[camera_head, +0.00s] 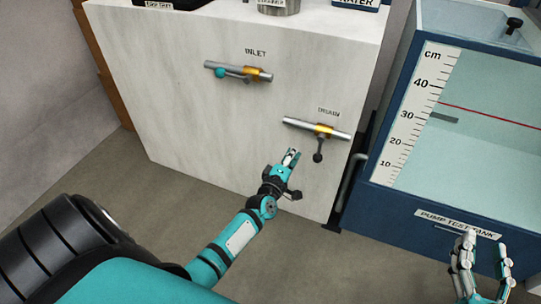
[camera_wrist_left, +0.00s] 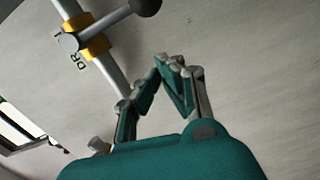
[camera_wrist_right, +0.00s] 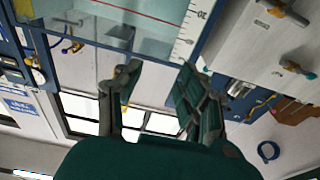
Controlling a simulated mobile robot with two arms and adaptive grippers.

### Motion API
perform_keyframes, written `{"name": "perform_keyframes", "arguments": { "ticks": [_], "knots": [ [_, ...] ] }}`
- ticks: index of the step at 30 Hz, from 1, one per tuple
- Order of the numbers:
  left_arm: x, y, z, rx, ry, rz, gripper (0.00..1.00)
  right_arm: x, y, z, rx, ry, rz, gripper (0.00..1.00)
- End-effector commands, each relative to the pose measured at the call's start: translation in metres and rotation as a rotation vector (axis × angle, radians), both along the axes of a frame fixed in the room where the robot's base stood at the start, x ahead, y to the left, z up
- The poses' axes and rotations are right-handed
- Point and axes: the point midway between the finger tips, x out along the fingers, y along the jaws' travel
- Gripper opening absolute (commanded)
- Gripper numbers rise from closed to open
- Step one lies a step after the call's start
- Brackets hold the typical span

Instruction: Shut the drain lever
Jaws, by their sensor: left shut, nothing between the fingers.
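The drain lever (camera_head: 318,147) has a dark round knob and hangs down from the yellow valve collar (camera_head: 323,130), across the silver drain pipe (camera_head: 298,125). In the left wrist view the lever's knob (camera_wrist_left: 146,6) is at the top, above my left fingertips and apart from them. My left gripper (camera_head: 291,157) is shut and empty, to the left of the knob and below the pipe; it also shows in the left wrist view (camera_wrist_left: 172,64). My right gripper (camera_head: 482,249) is open and empty in front of the tank, and its spread fingers fill the right wrist view (camera_wrist_right: 157,75).
The inlet lever (camera_head: 232,72), with a teal knob, lies along its own pipe at the upper left of the pale panel (camera_head: 160,110). The blue-framed test tank (camera_head: 400,218) with a centimetre scale (camera_head: 415,110) stands to the right. Open floor (camera_head: 130,190) lies in front.

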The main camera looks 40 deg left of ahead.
Motion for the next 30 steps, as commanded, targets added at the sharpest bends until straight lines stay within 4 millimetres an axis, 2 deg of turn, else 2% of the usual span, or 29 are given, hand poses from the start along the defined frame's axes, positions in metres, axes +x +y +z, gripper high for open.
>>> {"name": "perform_keyframes", "arguments": {
  "ticks": [8,15,18,23,30],
  "knots": [
    [-0.035,-0.007,0.002,-0.001,0.003,-0.002,0.00,-0.004,-0.008,-0.040,-0.062,0.235,-0.016,0.40],
    [-0.075,-0.014,0.002,0.001,0.004,-0.002,0.00,-0.019,-0.018,-0.080,-0.119,0.469,-0.030,0.40],
    [-0.088,-0.016,0.002,0.001,0.002,-0.002,0.00,-0.026,-0.021,-0.092,-0.135,0.535,-0.035,0.40],
    [-0.097,-0.018,0.002,0.000,0.000,-0.001,0.00,-0.031,-0.024,-0.101,-0.147,0.586,-0.038,0.40],
    [-0.098,-0.018,0.001,0.000,0.000,-0.001,0.00,-0.032,-0.024,-0.103,-0.148,0.593,-0.039,0.40]
  ]
}}
